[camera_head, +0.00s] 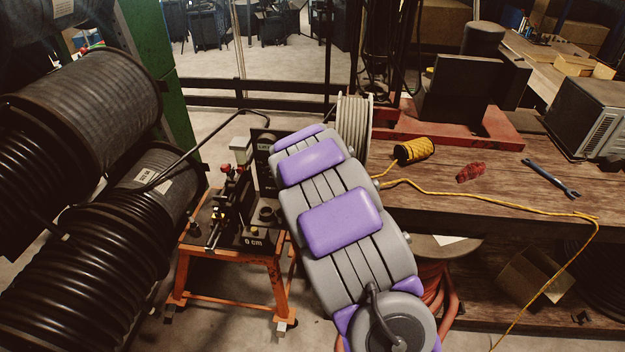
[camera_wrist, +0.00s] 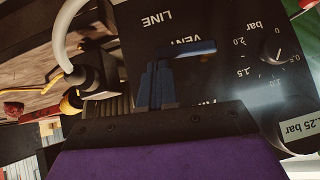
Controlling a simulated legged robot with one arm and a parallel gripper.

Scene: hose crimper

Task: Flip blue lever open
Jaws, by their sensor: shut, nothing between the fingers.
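The blue lever (camera_wrist: 190,49) lies nearly level in the wrist view, across a black panel (camera_wrist: 225,90), near the printed words VENT and LINE, which appear upside down. My gripper (camera_wrist: 158,68) reaches up from the bottom of the wrist view, with its dark fingers shut and empty. Its fingertips are at the lever's left end; I cannot tell if they touch it. Part of the lettering below the lever is hidden by my gripper. In the head view my arm hides the gripper and the lever.
The panel carries a round knob with a bar scale (camera_wrist: 279,57). A pale curved hose and black fitting (camera_wrist: 88,75) stand left of the gripper. In the head view, an orange stand (camera_head: 232,262) with a black machine is left of my arm; a wooden bench (camera_head: 500,195) is right.

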